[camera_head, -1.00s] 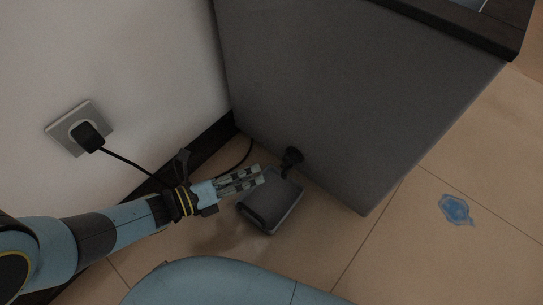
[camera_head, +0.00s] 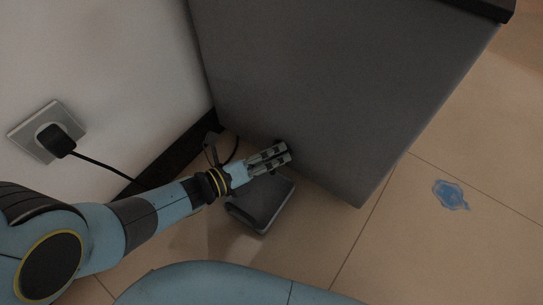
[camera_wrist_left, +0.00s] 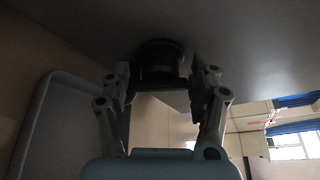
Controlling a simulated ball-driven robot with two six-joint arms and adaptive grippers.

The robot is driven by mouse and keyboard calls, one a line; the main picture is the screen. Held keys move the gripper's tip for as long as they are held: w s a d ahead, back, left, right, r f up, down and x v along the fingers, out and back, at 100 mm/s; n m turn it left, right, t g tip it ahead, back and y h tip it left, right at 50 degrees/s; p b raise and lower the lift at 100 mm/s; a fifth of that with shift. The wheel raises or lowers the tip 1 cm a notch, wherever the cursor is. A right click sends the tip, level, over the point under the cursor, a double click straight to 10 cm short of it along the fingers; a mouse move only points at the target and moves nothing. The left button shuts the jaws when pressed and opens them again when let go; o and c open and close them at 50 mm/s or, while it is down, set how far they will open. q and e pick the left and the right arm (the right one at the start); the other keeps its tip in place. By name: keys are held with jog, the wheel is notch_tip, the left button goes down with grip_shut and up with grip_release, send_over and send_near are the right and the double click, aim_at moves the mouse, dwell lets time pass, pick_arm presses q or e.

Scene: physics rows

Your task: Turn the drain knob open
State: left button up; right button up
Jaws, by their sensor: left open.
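The dark drain knob (camera_wrist_left: 160,58) sticks out low on the grey cabinet front (camera_head: 320,90). In the left wrist view it sits between the two fingers of my left gripper (camera_wrist_left: 160,82), which are spread open on either side of it. I cannot tell whether the fingers touch it. In the head view my left gripper (camera_head: 286,152) reaches the cabinet at the knob and hides most of it. My right gripper does not show.
A grey tray (camera_head: 262,205) stands on the tiled floor below my left gripper. A black plug sits in a wall socket (camera_head: 47,131), and its cable runs down behind my left arm. A blue puddle (camera_head: 450,195) lies on the floor at the right.

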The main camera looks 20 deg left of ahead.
pick_arm(q)
jog(key=shift+w, duration=0.1)
jog(key=c, duration=0.8)
jog(key=shift+d, duration=0.1)
jog(key=shift+m+y, duration=0.7)
jog(key=shift+m, duration=0.4)
jog(key=shift+d+m+y, duration=0.1)
jog(key=shift+m+y, duration=0.8)
jog(key=shift+m, duration=0.4)
jog(key=o, duration=0.8)
jog(key=shift+r, duration=0.1)
